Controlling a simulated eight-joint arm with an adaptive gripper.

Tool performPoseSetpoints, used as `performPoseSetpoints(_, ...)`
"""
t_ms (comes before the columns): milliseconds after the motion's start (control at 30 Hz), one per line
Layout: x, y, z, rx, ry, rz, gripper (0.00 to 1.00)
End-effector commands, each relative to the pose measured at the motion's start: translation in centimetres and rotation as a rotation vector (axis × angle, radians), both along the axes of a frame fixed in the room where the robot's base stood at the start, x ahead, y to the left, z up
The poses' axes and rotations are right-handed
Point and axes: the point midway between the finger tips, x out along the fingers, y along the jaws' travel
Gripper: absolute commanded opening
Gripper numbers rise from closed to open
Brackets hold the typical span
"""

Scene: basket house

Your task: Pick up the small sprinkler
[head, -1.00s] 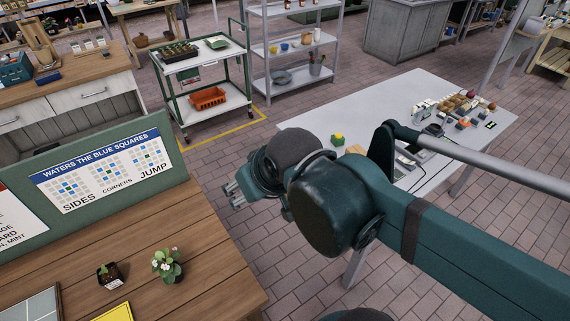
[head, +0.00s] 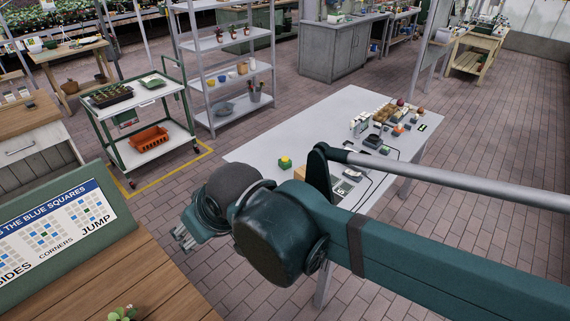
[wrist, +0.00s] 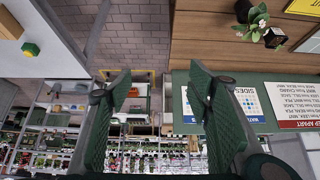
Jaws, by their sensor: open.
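My gripper (head: 184,238) is at the end of my bent arm, in the gap between the wooden table and the white table. In the wrist view its two fingers (wrist: 160,88) are spread wide with nothing between them. A small green and yellow item (head: 285,162) sits on the near-left part of the white table (head: 255,148); it is too small to tell if it is the sprinkler. It also shows at the upper left of the wrist view (wrist: 31,50), well apart from the fingers. I see no other clear sprinkler.
A wooden table (head: 150,285) with a green sign board (head: 60,235) is at the lower left. A green cart (head: 150,112) and a metal shelf (head: 235,75) stand behind. Several small goods (head: 385,125) crowd the white table's far end. Brick floor (head: 215,170) lies open between.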

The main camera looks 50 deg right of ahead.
Motion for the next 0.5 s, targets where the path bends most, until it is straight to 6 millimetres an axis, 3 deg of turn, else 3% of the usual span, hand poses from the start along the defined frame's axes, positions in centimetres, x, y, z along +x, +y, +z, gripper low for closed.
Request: performPoseSetpoints(500, 0.26, -0.18, 0.16, 0.004, 0.003, -0.008, 0.49)
